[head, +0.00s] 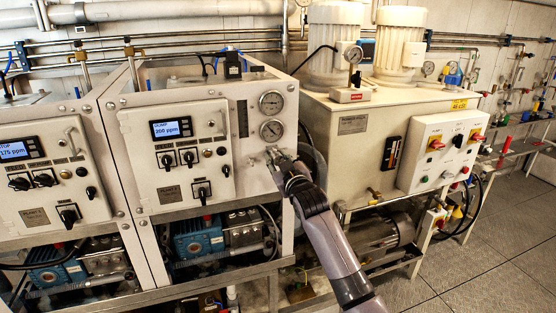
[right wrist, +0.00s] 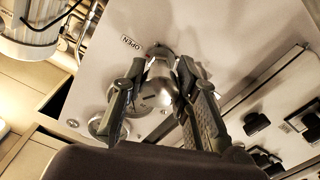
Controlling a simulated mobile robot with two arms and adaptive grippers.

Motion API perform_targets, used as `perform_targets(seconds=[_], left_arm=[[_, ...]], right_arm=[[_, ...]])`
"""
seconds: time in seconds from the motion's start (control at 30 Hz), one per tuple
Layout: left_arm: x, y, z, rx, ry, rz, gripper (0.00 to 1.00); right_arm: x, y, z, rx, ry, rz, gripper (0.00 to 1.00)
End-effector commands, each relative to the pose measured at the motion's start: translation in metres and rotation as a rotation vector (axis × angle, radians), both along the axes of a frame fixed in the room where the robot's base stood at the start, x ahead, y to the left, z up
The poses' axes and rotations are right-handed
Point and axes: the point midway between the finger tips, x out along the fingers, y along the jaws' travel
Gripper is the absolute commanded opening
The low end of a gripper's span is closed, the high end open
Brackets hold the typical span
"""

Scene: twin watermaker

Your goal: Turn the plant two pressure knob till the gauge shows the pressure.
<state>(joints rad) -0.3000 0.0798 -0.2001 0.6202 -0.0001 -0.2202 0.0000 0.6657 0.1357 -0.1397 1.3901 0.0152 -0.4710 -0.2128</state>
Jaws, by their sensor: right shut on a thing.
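The plant two cabinet (head: 245,170) stands in the middle of the head view, with its control panel reading 200 ppm. Two round gauges, an upper one (head: 271,103) and a lower one (head: 271,130), sit at its upper right; their needles are too small to read surely. The pressure knob is just below them, mostly hidden by my right gripper (head: 280,160) in the head view. In the right wrist view the silver knob (right wrist: 158,82) sits between the fingers of my right gripper (right wrist: 155,85), which is shut on it. An OPEN label is beside it. My left gripper is out of view.
The plant one cabinet (head: 95,190) is at the left, reading 175 ppm. A cream tank unit (head: 350,150) with two white motors and a switch box (head: 440,150) stands at the right. Grey floor (head: 490,245) is free at the lower right.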

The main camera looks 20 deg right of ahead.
Motion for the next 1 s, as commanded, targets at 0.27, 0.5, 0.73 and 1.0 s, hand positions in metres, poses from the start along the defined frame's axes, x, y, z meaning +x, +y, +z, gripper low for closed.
perform_targets(seconds=[0.27,0.5,0.73,1.0], left_arm=[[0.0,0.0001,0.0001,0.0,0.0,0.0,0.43],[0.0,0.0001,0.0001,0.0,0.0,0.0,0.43],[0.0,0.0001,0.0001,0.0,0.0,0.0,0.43],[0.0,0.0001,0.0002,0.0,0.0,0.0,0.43]], right_arm=[[-0.0001,0.0,-0.0032,0.023,0.006,0.0,0.0],[-0.0001,0.0001,-0.0034,0.022,0.007,0.0,0.0],[-0.0001,0.0002,-0.0022,0.021,0.005,-0.001,0.41],[-0.0001,0.0,-0.0009,0.021,0.002,0.0,0.49]])
